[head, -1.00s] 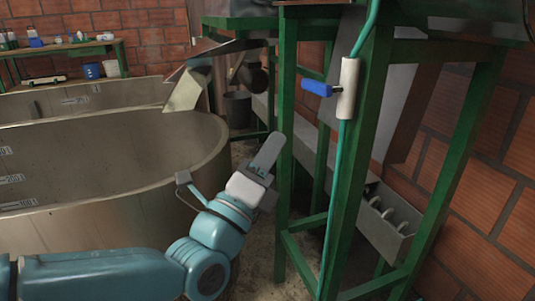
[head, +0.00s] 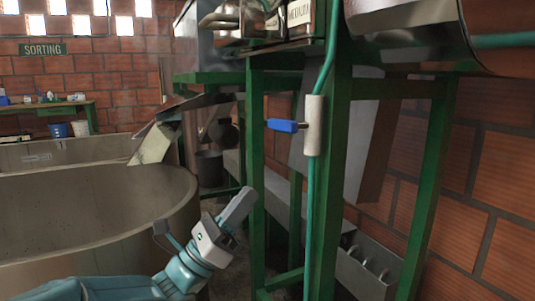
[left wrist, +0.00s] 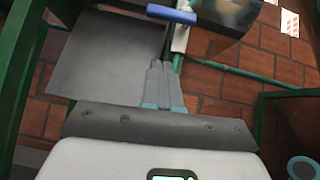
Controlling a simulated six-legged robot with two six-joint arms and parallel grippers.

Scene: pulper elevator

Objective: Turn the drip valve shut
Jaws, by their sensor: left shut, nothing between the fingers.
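The drip valve has a cream body (head: 314,125) on a vertical green pipe fixed along a green frame post. Its blue handle (head: 284,125) sticks out level to the left, crosswise to the pipe. My left gripper (head: 238,207) is shut and empty, pointing up and right, below and left of the handle and apart from it in the picture. In the left wrist view the closed fingers (left wrist: 160,75) point toward the blue handle (left wrist: 172,14) and the cream body (left wrist: 180,38), which show just beyond the tips. My right gripper is in neither view.
Green frame posts (head: 334,200) stand close to the right of my left gripper. A large round metal tank (head: 90,220) is at left. A grey bucket (head: 209,168) stands behind. A metal trough (head: 365,268) lies low inside the frame, before a brick wall (head: 490,190).

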